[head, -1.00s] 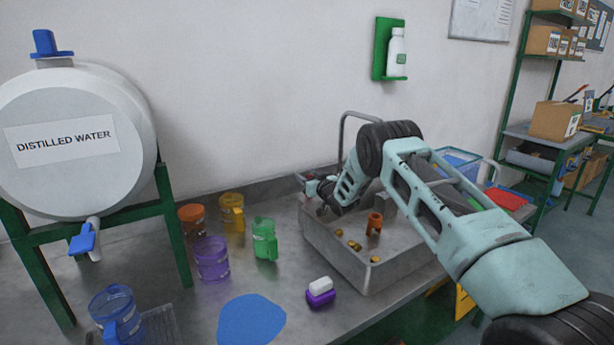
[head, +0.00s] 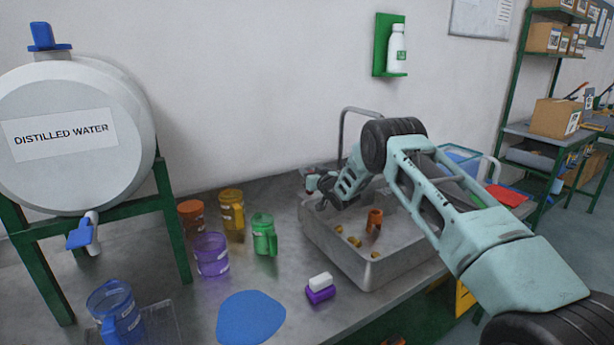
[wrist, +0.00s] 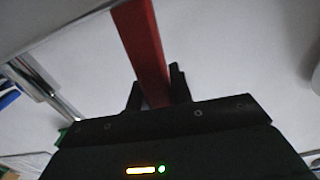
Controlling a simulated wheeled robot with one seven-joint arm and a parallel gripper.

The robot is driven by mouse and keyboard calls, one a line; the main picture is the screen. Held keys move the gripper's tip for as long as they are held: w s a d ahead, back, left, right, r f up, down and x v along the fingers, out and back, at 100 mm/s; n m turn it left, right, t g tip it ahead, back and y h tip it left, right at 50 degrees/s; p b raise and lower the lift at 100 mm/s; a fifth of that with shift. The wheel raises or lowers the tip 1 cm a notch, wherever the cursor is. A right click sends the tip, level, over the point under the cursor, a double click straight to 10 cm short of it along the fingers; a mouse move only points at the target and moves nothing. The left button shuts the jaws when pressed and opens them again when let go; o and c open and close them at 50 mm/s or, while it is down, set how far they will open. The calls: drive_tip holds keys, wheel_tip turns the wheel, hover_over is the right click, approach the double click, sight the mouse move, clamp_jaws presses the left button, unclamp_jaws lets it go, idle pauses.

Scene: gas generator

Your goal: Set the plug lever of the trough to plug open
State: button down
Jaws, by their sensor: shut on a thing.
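The trough (head: 334,248) is a grey metal basin standing on the workbench in the head view. My gripper (head: 320,189) is at its back left corner, with my arm reaching over the basin from the right. In the wrist view my gripper (wrist: 155,84) has its two black fingers shut on a red bar, the plug lever (wrist: 143,40). The bar runs up between the fingers to the top edge. In the head view the lever is mostly hidden by my gripper, and its setting cannot be read.
An orange cup (head: 374,219) and several small brass pieces lie in the trough. A curved metal pipe (head: 343,125) rises behind it. Several coloured jugs, a purple-and-white block (head: 320,287) and a blue mat (head: 251,318) are on the bench to the left.

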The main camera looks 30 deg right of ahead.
drive_tip(key=d+m+b, duration=0.1)
drive_tip(key=b, duration=0.1)
drive_tip(key=d+f+m+b, duration=0.1)
drive_tip(key=m, duration=0.1)
drive_tip(key=shift+d+m+b, duration=0.25)
drive_tip(key=shift+m+b, duration=0.05)
drive_tip(key=shift+b, duration=0.1)
drive_tip(key=shift+d+f+m+b, duration=0.25)
drive_tip(key=shift+d+m+b, duration=0.55)
drive_tip(key=shift+m, duration=0.5)
drive_tip(key=c, duration=1.2)
unclamp_jaws()
drive_tip(key=shift+c, duration=0.2)
drive_tip(key=s+b, duration=0.3)
drive_tip(key=s, duration=1.4)
drive_tip(key=shift+s+d, duration=0.15)
drive_tip(key=shift+d, duration=0.1)
